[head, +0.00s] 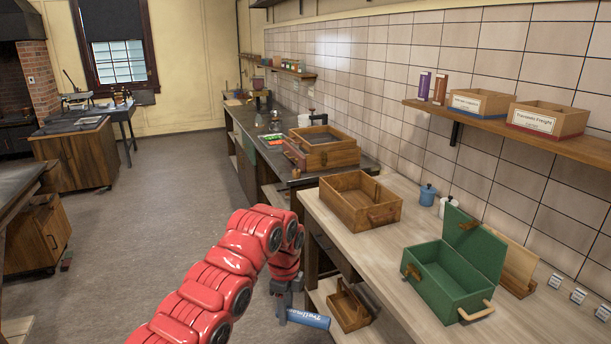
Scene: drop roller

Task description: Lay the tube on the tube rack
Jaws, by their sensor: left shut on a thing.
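A blue tube (308,320) with pale lettering lies roughly level in the lower middle of the head view, beside the lower shelf of the right-hand bench. My left gripper (281,306) points down at the tube's left end and is shut on it. My red left arm hides part of the area behind it. My right gripper does not show. I cannot tell for sure which thing is the tube rack. A small wooden holder (347,311) stands on the lower shelf, just right of the tube.
The wooden bench top (400,262) holds an open wooden box (362,218), an open green box (450,284) and small blue and white jars. A wall shelf (550,137) with boxes is above. The grey floor (185,200) left of the bench is clear.

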